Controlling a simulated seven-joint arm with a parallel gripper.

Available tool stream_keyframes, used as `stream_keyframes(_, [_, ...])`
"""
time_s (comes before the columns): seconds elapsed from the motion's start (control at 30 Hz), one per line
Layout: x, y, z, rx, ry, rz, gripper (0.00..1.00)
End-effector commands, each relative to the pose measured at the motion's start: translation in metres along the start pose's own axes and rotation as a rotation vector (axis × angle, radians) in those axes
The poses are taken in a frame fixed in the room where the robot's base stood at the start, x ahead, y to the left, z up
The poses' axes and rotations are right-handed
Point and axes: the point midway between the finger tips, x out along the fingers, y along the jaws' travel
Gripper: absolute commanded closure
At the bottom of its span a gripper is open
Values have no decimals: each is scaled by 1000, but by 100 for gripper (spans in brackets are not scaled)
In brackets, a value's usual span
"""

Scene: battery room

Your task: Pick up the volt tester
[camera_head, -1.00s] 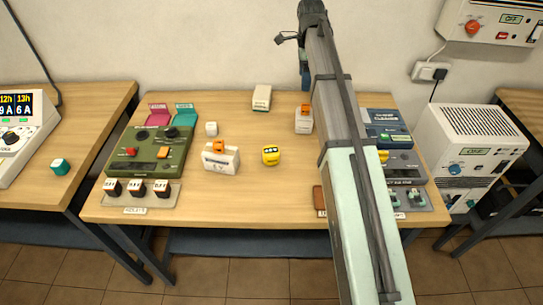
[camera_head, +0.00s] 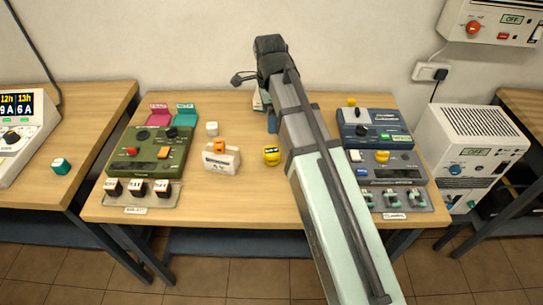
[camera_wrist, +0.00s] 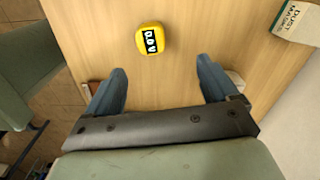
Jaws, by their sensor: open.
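The volt tester (camera_head: 271,156) is a small yellow block on the middle of the wooden table. In the wrist view the volt tester (camera_wrist: 151,38) shows a black display reading 0.0 V, beyond my fingertips and between their lines. My gripper (camera_wrist: 162,66) is open with nothing between its blue fingers. In the head view one blue fingertip (camera_head: 272,122) shows behind the tester, toward the wall. The arm hides the other finger and the table to the tester's right.
A white block with an orange top (camera_head: 221,160) stands left of the tester, with a small white cube (camera_head: 212,129) behind it. A green device (camera_head: 148,154) is further left, blue and grey devices (camera_head: 375,128) at right. A dust masks box (camera_wrist: 299,22) shows in the wrist view.

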Motion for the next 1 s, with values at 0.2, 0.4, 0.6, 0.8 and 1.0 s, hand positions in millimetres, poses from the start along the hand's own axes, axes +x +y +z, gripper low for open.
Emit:
stream_keyframes(0.2, [9,13,-2,19,1,6,13])
stream_keyframes(0.4, [33,14,-2,23,1,8,13])
stream_keyframes(0.6, [60,14,-2,22,1,7,13])
stream_keyframes(0.8, [81,14,-2,22,1,6,13])
stream_keyframes(1.0, [89,13,-2,22,1,6,13])
